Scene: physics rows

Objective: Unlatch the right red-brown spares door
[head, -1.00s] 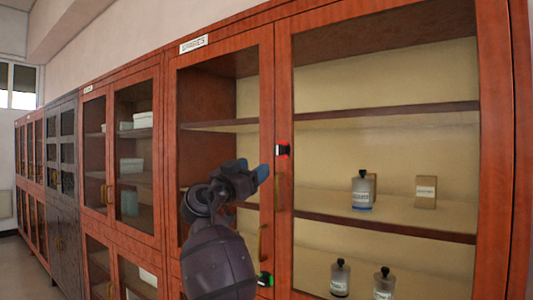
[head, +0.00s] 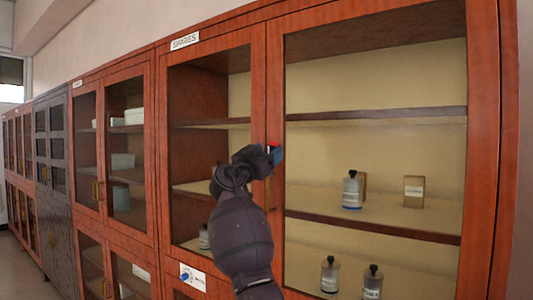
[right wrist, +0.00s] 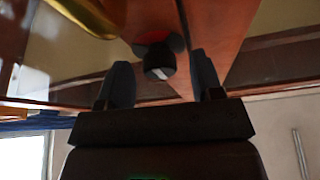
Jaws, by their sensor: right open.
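The right red-brown spares door (head: 476,150) has a wood frame around a large glass pane and stands shut beside the left spares door (head: 258,90). Its latch is a black knob on a red base; in the head view only a red bit of the latch (head: 272,147) shows behind my gripper. In the right wrist view the latch knob (right wrist: 160,62) stands between my spread fingers. My right gripper (head: 276,154) is open at the door's inner edge; it also shows in the right wrist view (right wrist: 160,78). I cannot tell whether a finger touches the knob.
A brass handle (right wrist: 84,14) is close by in the right wrist view. Bottles (head: 352,190) and a small box (head: 413,191) stand on shelves behind the glass. A SPARES sign (head: 185,40) is above. More cabinets (head: 110,150) run off left.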

